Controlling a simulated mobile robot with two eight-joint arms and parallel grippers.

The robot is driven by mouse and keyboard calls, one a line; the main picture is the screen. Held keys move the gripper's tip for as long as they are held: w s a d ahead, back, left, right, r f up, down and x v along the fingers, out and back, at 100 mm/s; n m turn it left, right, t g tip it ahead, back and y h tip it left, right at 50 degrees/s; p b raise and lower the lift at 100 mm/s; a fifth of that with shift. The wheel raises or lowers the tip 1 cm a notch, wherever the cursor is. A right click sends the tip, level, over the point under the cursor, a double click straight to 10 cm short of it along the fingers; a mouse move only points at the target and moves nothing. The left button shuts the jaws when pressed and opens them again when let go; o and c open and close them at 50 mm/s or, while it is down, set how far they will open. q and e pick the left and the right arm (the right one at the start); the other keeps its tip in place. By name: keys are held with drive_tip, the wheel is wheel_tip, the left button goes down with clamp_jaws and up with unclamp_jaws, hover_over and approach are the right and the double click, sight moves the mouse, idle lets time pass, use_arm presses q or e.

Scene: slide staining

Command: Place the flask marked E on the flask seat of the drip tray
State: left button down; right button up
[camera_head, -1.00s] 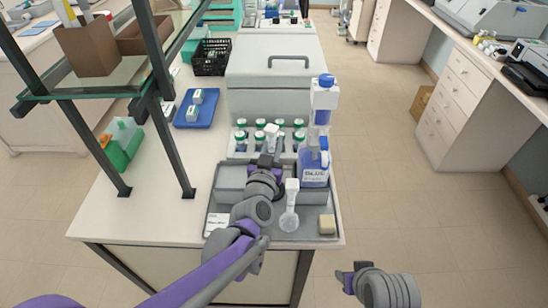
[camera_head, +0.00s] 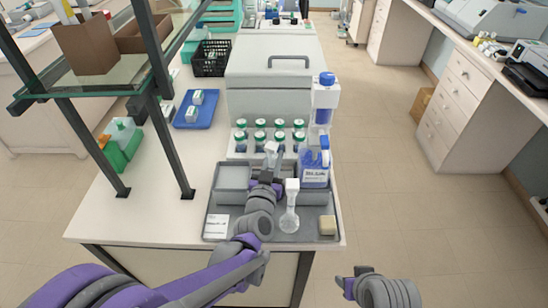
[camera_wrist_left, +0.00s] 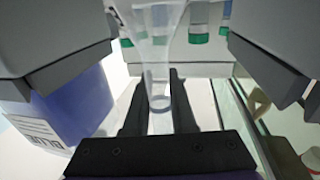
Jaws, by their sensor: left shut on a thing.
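The grey drip tray (camera_head: 262,235) lies at the near end of the bench, with raised compartments along its back. My left gripper (camera_head: 270,170) is above the tray's back part, shut on a pale translucent flask (camera_head: 271,150). In the left wrist view the flask (camera_wrist_left: 160,55) is between the two dark fingers (camera_wrist_left: 158,98). No letter E is readable on it. A second clear flask (camera_head: 289,219) with a white top stands on the tray's front part; its marking cannot be read. The flask seat cannot be made out. My right gripper (camera_head: 345,283) is off the bench, low right; its jaws are unclear.
A blue-labelled bottle (camera_head: 315,178) stands at the tray's right back. Several green-capped bottles (camera_head: 259,136) stand behind the tray. Shelf posts (camera_head: 172,150) rise at left.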

use_arm(q)
drive_tip(key=c, duration=0.7)
unclamp_jaws()
drive_tip(key=shift+c, duration=0.2)
drive_tip(key=shift+r, duration=0.1)
drive_tip(key=s+a+b, duration=0.1)
drive_tip(key=s+a, duration=0.1)
drive_tip(key=s, duration=0.9)
drive_tip(key=shift+s+a+r, duration=0.15)
drive_tip(key=shift+s+r, duration=0.15)
drive_tip(key=shift+s, duration=0.1)
